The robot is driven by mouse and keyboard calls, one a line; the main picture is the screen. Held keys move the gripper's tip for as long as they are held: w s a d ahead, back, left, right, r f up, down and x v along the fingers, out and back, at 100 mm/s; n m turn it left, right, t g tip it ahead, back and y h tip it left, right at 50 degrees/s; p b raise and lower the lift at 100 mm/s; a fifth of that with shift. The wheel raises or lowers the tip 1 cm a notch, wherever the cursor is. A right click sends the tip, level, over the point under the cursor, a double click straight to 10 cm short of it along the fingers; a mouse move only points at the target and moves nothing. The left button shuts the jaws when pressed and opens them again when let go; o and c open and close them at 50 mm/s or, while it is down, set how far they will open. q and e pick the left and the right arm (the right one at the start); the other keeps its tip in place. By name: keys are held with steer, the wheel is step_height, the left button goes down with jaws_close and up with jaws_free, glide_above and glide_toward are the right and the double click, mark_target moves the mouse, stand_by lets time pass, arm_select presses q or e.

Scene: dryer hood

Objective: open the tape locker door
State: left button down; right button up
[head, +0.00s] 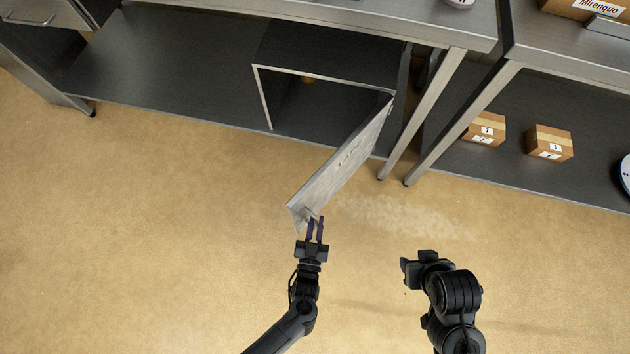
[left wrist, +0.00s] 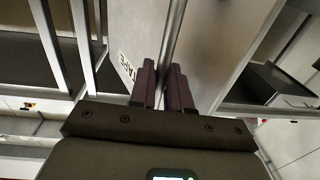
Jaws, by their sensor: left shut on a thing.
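The tape locker (head: 328,60) is a dark grey box on the low shelf under the bench. Its door (head: 344,162) is hinged on the right and stands swung well out into the room, so the dark interior shows. My left gripper (head: 315,226) is at the door's free edge, shut on the door handle (head: 308,213). In the left wrist view the fingers (left wrist: 170,88) close around the upright handle bar (left wrist: 173,45) beside the door face with partly visible lettering. My right gripper (head: 406,271) hangs apart over the floor; its fingers are not clear.
A small orange-yellow item (head: 308,80) shows inside the locker. Bench legs (head: 425,112) stand just right of the door. Two cardboard boxes (head: 484,129) (head: 550,142) sit on the right lower shelf. The floor (head: 170,220) to the left is clear.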

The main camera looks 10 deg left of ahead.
arm_select(q)
steer(key=shift+a+f, duration=0.15)
arm_select(e)
steer(key=shift+a, duration=0.2)
arm_select(q)
steer(key=c, duration=1.5)
jaws_free()
steer(key=shift+c, duration=0.2)
steer(key=shift+o, duration=1.1)
steer(key=shift+w, duration=0.1)
steer(key=shift+w+d, duration=0.15)
steer(key=shift+d, duration=0.05)
steer(key=shift+s+a, duration=0.1)
steer(key=shift+s, duration=0.35)
steer(key=s+p, duration=0.1)
steer(key=s, duration=0.9)
steer(key=shift+p, duration=0.4)
arm_select(e)
steer(key=shift+w+d+r, duration=0.15)
steer(key=shift+w+r, duration=0.05)
steer(key=shift+r, duration=0.75)
arm_select(q)
steer(key=shift+c, duration=0.2)
